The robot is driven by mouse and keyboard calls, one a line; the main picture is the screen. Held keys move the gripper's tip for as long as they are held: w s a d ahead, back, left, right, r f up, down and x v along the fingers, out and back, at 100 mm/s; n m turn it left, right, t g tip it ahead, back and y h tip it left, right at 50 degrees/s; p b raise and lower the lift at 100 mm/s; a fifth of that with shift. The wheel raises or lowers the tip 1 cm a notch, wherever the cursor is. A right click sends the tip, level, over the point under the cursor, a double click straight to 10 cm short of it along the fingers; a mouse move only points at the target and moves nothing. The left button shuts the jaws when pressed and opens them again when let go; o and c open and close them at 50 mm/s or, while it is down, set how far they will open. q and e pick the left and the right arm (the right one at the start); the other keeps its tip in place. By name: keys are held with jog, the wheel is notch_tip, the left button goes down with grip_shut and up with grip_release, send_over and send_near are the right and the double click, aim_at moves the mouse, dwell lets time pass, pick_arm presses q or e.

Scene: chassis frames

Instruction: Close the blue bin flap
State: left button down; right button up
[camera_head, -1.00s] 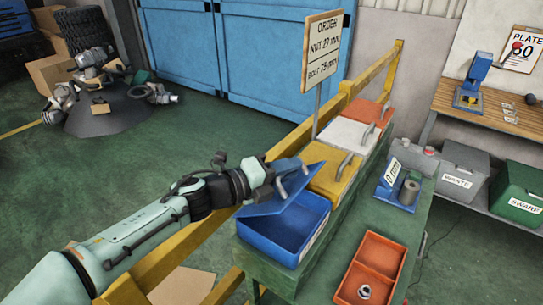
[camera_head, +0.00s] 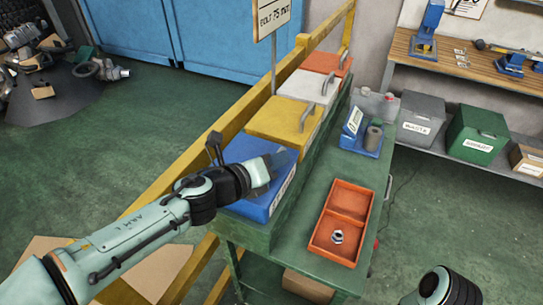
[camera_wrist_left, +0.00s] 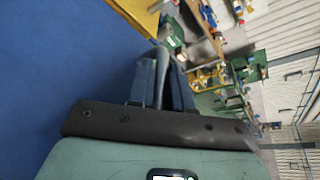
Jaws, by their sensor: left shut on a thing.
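The blue bin (camera_head: 258,208) stands at the near end of the row on the green bench. Its blue flap (camera_head: 248,148) lies down over the opening, and no bin interior shows. The flap fills the left of the left wrist view (camera_wrist_left: 50,70). My left gripper (camera_head: 282,163) is at the flap's front edge, shut on the flap handle (camera_wrist_left: 161,78). The arm crosses over the bin and hides part of the flap, so I cannot tell whether a small gap is left. Part of my right arm shows at the bottom right; its gripper is out of view.
A yellow bin (camera_head: 285,120), a white bin (camera_head: 305,86) and an orange bin (camera_head: 325,61) stand behind, lids down. An orange tray (camera_head: 350,203) with a metal nut (camera_head: 337,237) lies on the green bench (camera_head: 300,215). A yellow rail (camera_head: 190,147) runs along the left.

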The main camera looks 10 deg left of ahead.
pick_arm(q)
jog(key=shift+d+f, duration=0.1)
jog(key=shift+f, duration=0.2)
jog(key=c, duration=1.1)
grip_release()
jog(key=shift+r, duration=0.1)
jog(key=shift+s, duration=0.15)
jog(key=p+v, duration=0.4)
jog(key=v, duration=0.9)
